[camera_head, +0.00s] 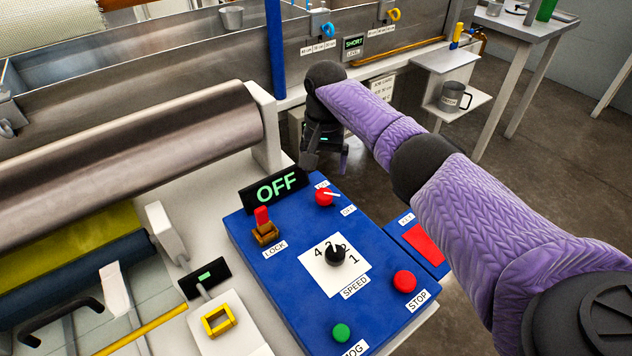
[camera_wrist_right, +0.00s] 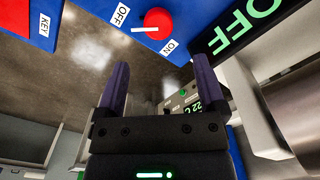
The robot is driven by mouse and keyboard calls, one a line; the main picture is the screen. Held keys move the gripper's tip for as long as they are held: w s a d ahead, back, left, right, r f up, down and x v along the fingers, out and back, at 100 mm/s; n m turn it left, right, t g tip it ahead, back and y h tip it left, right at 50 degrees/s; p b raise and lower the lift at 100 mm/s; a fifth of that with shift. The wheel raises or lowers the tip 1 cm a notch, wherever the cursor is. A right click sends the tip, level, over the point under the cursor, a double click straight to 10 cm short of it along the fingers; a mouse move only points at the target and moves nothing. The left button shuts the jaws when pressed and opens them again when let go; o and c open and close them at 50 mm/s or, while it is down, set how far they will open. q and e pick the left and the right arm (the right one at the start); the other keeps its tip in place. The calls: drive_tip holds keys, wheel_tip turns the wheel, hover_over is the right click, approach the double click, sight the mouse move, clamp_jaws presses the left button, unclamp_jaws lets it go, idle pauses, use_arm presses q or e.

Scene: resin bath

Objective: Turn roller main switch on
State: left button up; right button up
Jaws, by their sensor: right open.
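The roller main switch (camera_head: 325,197) is a red round knob with a white pointer, on the far edge of the blue control panel (camera_head: 285,290). In the wrist view the knob (camera_wrist_right: 158,20) sits between OFF and ON labels, its pointer towards the OFF side. The black display (camera_head: 275,188) reads OFF in green. My right gripper (camera_head: 327,160) is open and empty, just beyond the panel's far edge near the knob. In the wrist view its fingers (camera_wrist_right: 160,85) stand apart and do not touch the knob. My left gripper is not in view.
The panel also has a red-and-orange lock switch (camera_head: 264,228), a black speed knob (camera_head: 335,253), a red stop button (camera_head: 404,281) and a green button (camera_head: 341,332). The large metal roller (camera_head: 130,140) lies left. A small shelf with a mug (camera_head: 453,97) stands behind my right arm.

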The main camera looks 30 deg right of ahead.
sight(324, 193)
wheel_tip(324, 193, down, 8)
drive_tip(key=b, duration=0.3)
drive_tip(key=shift+s, duration=0.1)
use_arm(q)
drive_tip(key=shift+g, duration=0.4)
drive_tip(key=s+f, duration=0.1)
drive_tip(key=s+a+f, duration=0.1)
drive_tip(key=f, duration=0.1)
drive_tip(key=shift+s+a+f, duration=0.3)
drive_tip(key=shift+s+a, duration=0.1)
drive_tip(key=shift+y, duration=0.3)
use_arm(e)
drive_tip(key=shift+c, duration=0.2)
drive_tip(key=c, duration=1)
clamp_jaws()
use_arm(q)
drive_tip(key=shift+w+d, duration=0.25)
use_arm(e)
drive_tip(key=shift+r, duration=0.1)
